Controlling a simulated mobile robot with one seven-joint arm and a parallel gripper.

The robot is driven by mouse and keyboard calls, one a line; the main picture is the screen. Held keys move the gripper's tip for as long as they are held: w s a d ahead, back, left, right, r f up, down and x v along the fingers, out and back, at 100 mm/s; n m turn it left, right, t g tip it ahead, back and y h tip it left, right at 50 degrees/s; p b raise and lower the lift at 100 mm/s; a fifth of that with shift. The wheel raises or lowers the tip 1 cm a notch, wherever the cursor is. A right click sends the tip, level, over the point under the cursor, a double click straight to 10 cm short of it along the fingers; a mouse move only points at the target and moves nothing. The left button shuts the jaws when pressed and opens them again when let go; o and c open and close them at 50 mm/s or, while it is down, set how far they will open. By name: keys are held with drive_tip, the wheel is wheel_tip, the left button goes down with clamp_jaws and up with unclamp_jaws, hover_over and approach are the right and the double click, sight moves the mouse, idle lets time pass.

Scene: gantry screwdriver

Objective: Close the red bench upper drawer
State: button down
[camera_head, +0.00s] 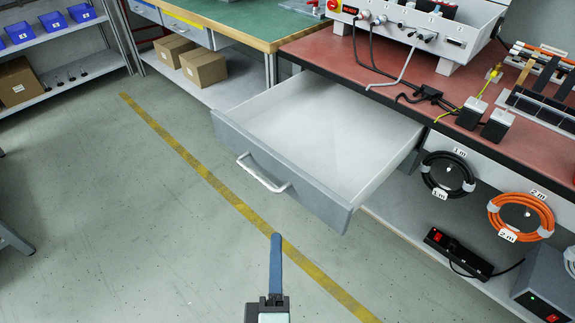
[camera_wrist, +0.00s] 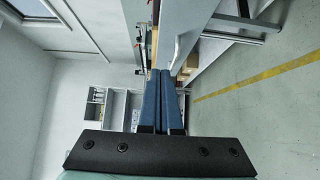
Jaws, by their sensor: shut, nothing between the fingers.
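The red bench upper drawer (camera_head: 335,142) is pulled well out from under the red bench top (camera_head: 345,58) and looks empty. Its grey front has a pale bar handle (camera_head: 262,174). My gripper (camera_head: 276,238) is in front of the drawer, its blue fingers together and empty, below the handle in the head view and apart from the front. In the wrist view the fingers of my gripper (camera_wrist: 166,72) are shut side by side. The grey drawer front (camera_wrist: 205,15) and its handle (camera_wrist: 181,48) show just beyond the fingertips.
A green bench (camera_head: 215,25) with cardboard boxes (camera_head: 204,67) on its lower shelf stands to the left. Black cables (camera_head: 372,65) and adapters (camera_head: 471,113) lie on the red bench. Coiled cables (camera_head: 521,199) hang at right. The floor with a yellow line (camera_head: 190,160) is clear.

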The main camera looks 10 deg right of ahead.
drive_tip(key=p, duration=0.2)
approach(292, 173)
drive_tip(key=w+a, duration=0.2)
drive_tip(key=w, duration=0.1)
drive_tip(key=shift+w+d+r+p, duration=0.25)
drive_tip(key=shift+w+d+p, duration=0.7)
drive_tip(key=shift+d+p, duration=0.1)
drive_tip(key=shift+w+d+f, duration=0.2)
drive_tip(key=shift+w+d, duration=0.15)
drive_tip(key=shift+d, duration=0.1)
